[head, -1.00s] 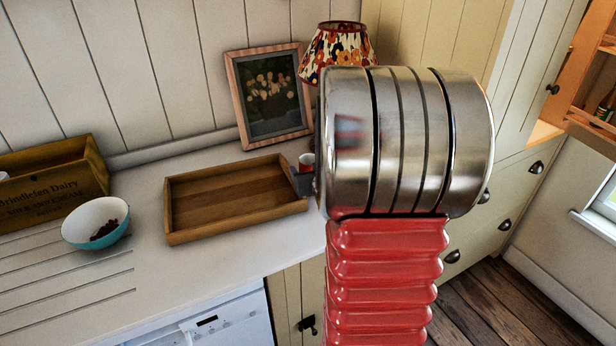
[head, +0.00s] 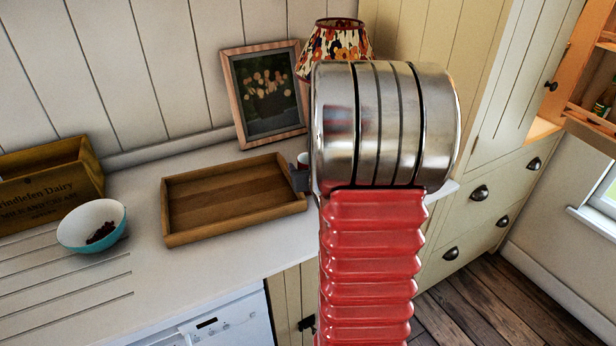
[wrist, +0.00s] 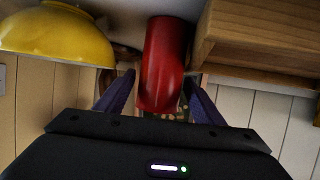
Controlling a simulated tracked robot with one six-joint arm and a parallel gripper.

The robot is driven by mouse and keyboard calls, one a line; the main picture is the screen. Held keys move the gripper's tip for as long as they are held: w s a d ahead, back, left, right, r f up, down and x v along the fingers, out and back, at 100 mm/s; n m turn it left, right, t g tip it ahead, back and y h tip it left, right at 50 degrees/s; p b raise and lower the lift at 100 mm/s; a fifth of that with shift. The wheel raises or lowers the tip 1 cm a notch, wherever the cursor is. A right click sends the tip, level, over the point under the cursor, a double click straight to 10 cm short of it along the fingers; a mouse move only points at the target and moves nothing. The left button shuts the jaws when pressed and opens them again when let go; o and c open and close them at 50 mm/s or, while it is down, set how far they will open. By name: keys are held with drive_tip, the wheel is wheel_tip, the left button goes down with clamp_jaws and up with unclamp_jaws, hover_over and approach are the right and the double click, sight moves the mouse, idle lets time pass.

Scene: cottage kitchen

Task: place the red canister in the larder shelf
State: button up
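The red canister (wrist: 162,62) stands between the two dark fingers of my gripper (wrist: 160,88) in the wrist view. A narrow gap shows on each side of it, so the gripper looks open around it. In the head view my gripper (head: 300,178) is just past the right end of the wooden tray, and my arm hides most of it.
The wooden tray (head: 235,192) lies left of my gripper. A framed picture (head: 266,92) and a floral lamp (head: 335,45) stand behind. A yellow bowl (wrist: 58,35) is close beside the canister. Left are a teal bowl (head: 92,226) and a dairy crate (head: 50,185).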

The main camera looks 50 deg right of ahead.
drive_tip(key=c, duration=1.2)
drive_tip(key=shift+o, duration=0.2)
wheel_tip(320, 180, up, 10)
idle(0.5)
